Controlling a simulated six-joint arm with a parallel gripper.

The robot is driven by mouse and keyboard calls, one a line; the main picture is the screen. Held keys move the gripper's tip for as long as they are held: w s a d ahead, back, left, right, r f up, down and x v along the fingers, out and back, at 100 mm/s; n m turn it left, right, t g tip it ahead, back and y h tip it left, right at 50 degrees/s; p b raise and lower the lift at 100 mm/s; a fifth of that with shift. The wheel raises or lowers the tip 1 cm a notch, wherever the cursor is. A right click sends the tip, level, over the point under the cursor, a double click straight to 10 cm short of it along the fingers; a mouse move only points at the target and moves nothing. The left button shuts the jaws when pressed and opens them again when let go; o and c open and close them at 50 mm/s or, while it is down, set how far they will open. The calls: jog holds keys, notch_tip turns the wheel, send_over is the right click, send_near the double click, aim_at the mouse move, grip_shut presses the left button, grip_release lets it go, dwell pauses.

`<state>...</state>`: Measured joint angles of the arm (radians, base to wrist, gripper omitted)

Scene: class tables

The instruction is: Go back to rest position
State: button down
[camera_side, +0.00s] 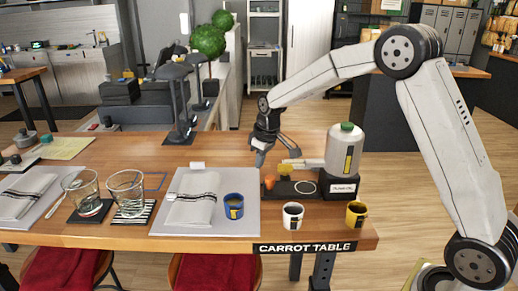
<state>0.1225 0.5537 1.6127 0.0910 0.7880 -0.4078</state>
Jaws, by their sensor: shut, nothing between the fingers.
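My gripper (262,158) hangs at the end of my arm over the back middle of the wooden table (225,147), fingers pointing down. It is shut and holds nothing. It is just left of a white canister with a green cap (340,150). It looks a little above the table surface, behind the grey placemat (247,200); the exact height is hard to tell.
A blue mug (234,206), a white mug (293,216) and a yellow mug (356,214) stand near the front edge. Two clear glasses (127,190) stand on the left. A small orange object (270,181) sits near the black tray. Dark lamp-like stands (180,105) rise behind.

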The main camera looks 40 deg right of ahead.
jog(key=s+a+f+m, duration=0.1)
jog(key=s+a+f, duration=0.1)
jog(key=s, duration=1)
jog(key=s+a+f+m, duration=0.1)
jog(key=s+a+f, duration=0.1)
jog(key=s, duration=1)
jog(key=shift+a+m, duration=0.3)
jog(key=shift+a, duration=0.35)
